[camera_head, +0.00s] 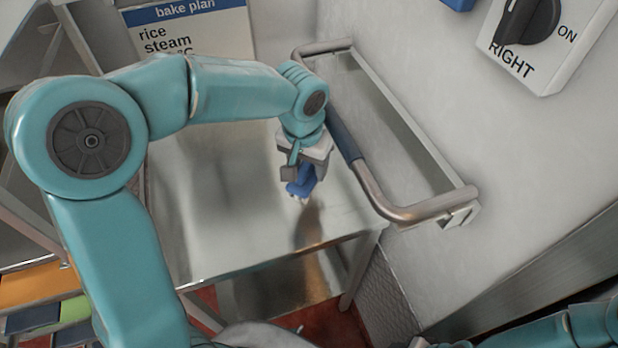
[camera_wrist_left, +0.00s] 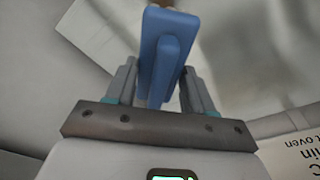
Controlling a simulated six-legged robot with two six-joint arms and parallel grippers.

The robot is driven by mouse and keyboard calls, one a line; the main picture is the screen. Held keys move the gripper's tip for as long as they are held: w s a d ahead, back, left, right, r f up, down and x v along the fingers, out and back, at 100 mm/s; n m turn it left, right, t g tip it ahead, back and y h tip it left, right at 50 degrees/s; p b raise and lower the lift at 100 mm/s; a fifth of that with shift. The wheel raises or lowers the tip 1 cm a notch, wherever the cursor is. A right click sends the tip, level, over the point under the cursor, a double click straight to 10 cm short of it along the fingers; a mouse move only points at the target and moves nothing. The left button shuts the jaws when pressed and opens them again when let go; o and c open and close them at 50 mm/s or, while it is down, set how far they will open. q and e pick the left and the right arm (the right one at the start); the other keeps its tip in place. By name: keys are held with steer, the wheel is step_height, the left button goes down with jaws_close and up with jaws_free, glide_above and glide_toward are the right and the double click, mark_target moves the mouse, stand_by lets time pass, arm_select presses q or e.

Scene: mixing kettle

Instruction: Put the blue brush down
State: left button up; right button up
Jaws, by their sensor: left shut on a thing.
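The blue brush (camera_head: 302,180) is held in my left gripper (camera_head: 304,166), above or at the surface of the metal table (camera_head: 220,235). I cannot tell whether its pale lower end touches the table. In the left wrist view, the blue brush (camera_wrist_left: 164,55) stands between the two fingers of my left gripper (camera_wrist_left: 160,85), which is shut on it. A reflection of the brush and gripper shows on the shiny tabletop. Part of my right arm shows at the bottom right; its gripper is not visible.
A metal rail with a blue grip (camera_head: 343,137) stands right of the table, close to my left gripper. A bake plan sign (camera_head: 190,35) is behind. A white panel with a dark knob (camera_head: 528,20) is at upper right. The left and front tabletop is clear.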

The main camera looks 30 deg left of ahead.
mark_target(309, 185)
arm_select(q)
step_height(309, 185, down, 2)
steer(key=shift+a, duration=0.15)
step_height(309, 185, down, 5)
steer(key=shift+w+r+p, duration=0.1)
steer(key=shift+r+p, duration=0.05)
steer(key=shift+p, duration=0.25)
steer(key=shift+w+f, duration=0.1)
steer(key=shift+f, duration=0.1)
steer(key=shift+f+b, duration=0.2)
steer(key=shift+b, duration=0.1)
steer(key=o, duration=0.9)
steer(key=shift+o, duration=0.2)
steer(key=shift+r, duration=0.1)
